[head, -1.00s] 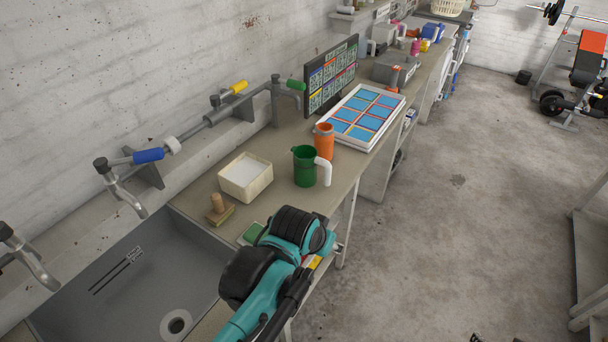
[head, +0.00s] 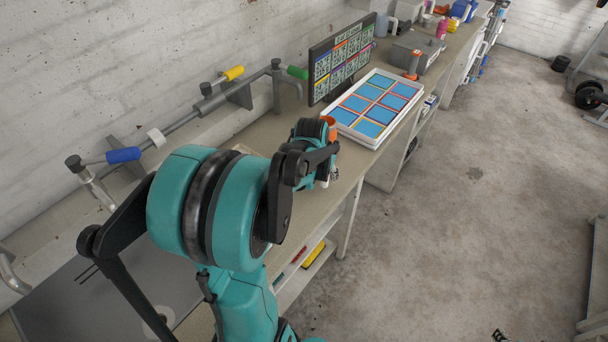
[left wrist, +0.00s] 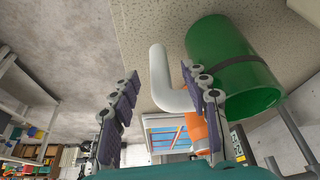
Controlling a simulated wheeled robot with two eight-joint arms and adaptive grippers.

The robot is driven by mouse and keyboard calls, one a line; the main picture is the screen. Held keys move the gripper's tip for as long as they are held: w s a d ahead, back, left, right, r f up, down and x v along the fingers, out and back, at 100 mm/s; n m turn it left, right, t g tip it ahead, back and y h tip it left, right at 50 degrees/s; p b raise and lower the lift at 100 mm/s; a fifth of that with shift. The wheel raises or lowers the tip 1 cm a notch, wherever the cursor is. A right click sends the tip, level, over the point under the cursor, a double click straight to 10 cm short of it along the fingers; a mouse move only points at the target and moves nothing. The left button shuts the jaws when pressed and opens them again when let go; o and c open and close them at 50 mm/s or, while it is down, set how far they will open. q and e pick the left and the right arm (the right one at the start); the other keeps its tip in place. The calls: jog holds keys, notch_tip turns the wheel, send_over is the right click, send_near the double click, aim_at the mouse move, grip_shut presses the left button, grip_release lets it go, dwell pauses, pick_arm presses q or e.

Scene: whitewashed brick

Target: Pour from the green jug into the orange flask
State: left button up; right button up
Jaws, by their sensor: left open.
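The green jug (left wrist: 228,58) lies at the right of the left wrist view, with its white handle (left wrist: 160,75) towards the middle. My left gripper (left wrist: 158,76) is open. The handle shows between its two fingers, and I cannot tell whether they touch it. In the head view my left arm hides the jug. The orange flask (head: 330,123) stands on the counter just beyond my left wrist, only its top showing. It also shows partly behind the right finger in the left wrist view (left wrist: 197,128). My right gripper is in neither view.
A white tray with blue squares (head: 350,130) lies past the flask, beside a dark panel of codes (head: 342,62). A grey sink (head: 85,305) is at lower left. Pipes with a blue handle (head: 123,155) run along the wall.

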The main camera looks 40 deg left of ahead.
aim_at(325, 178)
pick_arm(q)
jog(key=b+x, duration=0.1)
jog(key=x, duration=0.4)
jog(key=shift+f+b, duration=0.1)
jog(key=shift+b, duration=0.2)
grip_shut()
